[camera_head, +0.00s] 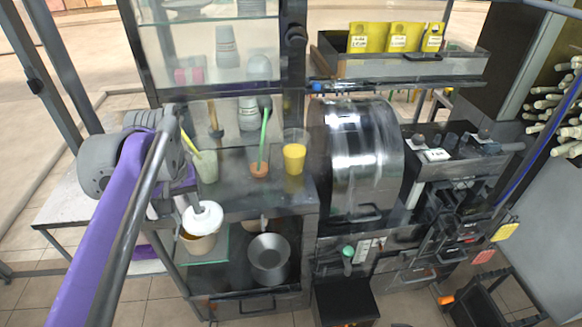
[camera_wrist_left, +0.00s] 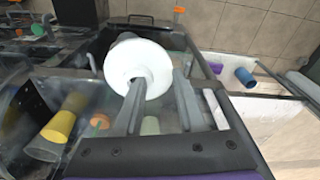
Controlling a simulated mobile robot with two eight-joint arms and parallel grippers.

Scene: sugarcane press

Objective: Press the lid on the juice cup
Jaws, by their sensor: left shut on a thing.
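My left gripper (camera_head: 186,203) is at the left end of the counter, pointing down. It is shut on a white round lid (camera_head: 206,217), a flat disc with a raised middle. The lid also shows in the left wrist view (camera_wrist_left: 138,66), at the fingertips. A clear cup of yellow juice (camera_head: 294,158) stands upright and uncovered on the counter, right of the gripper and apart from the lid. It also shows at lower left in the left wrist view (camera_wrist_left: 58,127). My right gripper is not in view.
A pale green cup with a yellow straw (camera_head: 207,167) and an orange cup with a green straw (camera_head: 259,170) stand between gripper and juice. A tan tub (camera_head: 200,246) sits below the lid, beside a metal bowl (camera_head: 269,262). A shiny drum (camera_head: 356,150) rises to the right.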

